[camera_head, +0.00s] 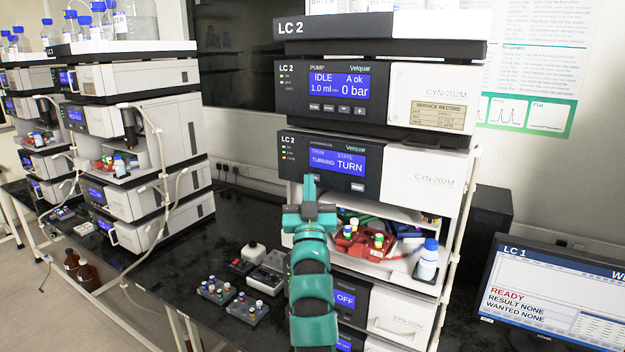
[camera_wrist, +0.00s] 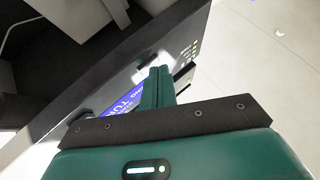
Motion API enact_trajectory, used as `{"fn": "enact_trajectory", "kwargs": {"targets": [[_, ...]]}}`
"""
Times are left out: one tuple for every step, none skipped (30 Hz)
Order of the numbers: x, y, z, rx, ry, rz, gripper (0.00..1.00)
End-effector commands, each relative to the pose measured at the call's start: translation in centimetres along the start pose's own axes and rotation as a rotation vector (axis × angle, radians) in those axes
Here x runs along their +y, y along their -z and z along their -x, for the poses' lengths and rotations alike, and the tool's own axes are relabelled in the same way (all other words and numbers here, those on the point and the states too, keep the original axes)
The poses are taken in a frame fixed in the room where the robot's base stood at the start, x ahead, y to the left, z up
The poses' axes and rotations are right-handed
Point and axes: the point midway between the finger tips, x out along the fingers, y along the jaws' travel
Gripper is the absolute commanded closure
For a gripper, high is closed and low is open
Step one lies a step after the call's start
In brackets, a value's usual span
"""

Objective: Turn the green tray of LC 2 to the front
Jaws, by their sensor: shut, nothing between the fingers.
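The LC 2 stack (camera_head: 380,90) stands in the middle of the head view. Its autosampler panel (camera_head: 330,165) has a blue screen reading TRAY TURNING, STATE TURN. In the open bay below, a red tray (camera_head: 350,246) with a few vials faces the front. A green tray (camera_head: 368,217) shows partly behind it, and a blue one is at the right. My gripper (camera_head: 309,180) is shut and empty, its tips at the panel's lower left, by the buttons. In the wrist view the shut fingers (camera_wrist: 160,80) point at the panel beside the screen; whether they touch it I cannot tell.
A blue-capped bottle (camera_head: 427,260) stands at the bay's right. Small vial racks (camera_head: 247,308) lie on the black bench left of my arm. A second stack (camera_head: 120,120) stands at the left. A monitor (camera_head: 550,290) labelled LC 1 is at the lower right.

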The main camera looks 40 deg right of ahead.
Motion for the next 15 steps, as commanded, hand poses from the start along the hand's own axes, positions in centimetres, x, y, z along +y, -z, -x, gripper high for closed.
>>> {"fn": "enact_trajectory", "kwargs": {"targets": [[0.02, 0.0, -0.01, 0.0, 0.0, 0.0, 1.0], [0.02, 0.0, -0.01, 0.0, 0.0, 0.0, 1.0], [0.02, 0.0, -0.01, 0.0, 0.0, 0.0, 1.0], [0.02, -0.01, -0.01, 0.0, 0.0, 0.001, 1.0], [0.02, -0.01, -0.01, 0.0, 0.0, 0.001, 1.0], [0.02, -0.01, -0.01, 0.0, 0.0, 0.001, 1.0], [0.02, -0.01, 0.0, 0.0, 0.0, 0.001, 1.0], [0.01, -0.01, 0.01, 0.0, 0.0, 0.001, 1.0], [-0.01, -0.01, 0.05, 0.0, 0.0, 0.001, 1.0], [-0.04, 0.0, 0.1, 0.0, 0.0, 0.001, 1.0], [-0.08, 0.02, 0.16, 0.0, 0.0, 0.001, 1.0], [-0.15, 0.06, 0.27, 0.0, 0.0, 0.001, 1.0], [-0.22, 0.09, 0.37, 0.0, 0.0, 0.001, 1.0], [-0.29, 0.15, 0.48, 0.0, 0.0, 0.001, 1.0], [-0.41, 0.25, 0.63, 0.001, 0.0, 0.001, 1.0]]}}
